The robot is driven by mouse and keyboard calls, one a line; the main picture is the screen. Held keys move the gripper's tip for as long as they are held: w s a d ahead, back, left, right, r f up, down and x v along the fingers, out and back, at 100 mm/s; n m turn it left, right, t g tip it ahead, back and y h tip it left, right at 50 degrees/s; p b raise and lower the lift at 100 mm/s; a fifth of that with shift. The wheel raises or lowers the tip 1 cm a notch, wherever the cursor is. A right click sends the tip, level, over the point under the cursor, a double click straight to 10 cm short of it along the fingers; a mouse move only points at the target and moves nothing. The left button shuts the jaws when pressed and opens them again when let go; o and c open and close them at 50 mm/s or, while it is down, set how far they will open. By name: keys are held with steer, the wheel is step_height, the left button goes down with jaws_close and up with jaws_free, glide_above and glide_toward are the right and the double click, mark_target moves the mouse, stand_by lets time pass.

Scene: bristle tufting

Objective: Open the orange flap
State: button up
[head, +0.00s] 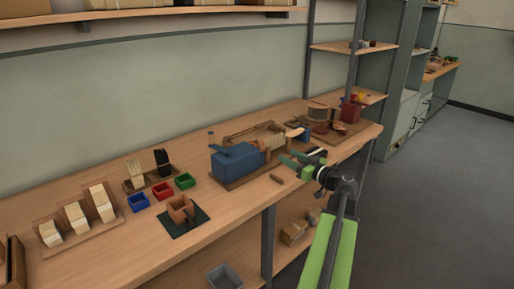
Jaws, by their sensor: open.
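An orange-brown box-like piece (180,208) stands on a dark green base on the workbench, left of the middle. It is the most orange thing I can make out; I cannot tell which part of it is a flap, or whether that is open or shut. My gripper (296,161) is at the right, over the front part of the bench beside the blue machine. Its green fingers point left, apart and empty. It is well to the right of the orange-brown piece and not touching it.
A blue machine (238,160) on a wooden board stands between the orange-brown piece and my gripper. Blue (138,202), red (164,192) and green (185,181) bins and wooden holders with bristle bundles stand to the left. A small wooden block (277,179) lies near the front edge.

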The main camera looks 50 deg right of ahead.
mark_target(263, 143)
steer(key=w, duration=1.1)
steer(key=w+d, duration=0.1)
steer(key=w, duration=0.4)
steer(key=shift+w, duration=0.2)
jaws_close()
stand_by(0.5)
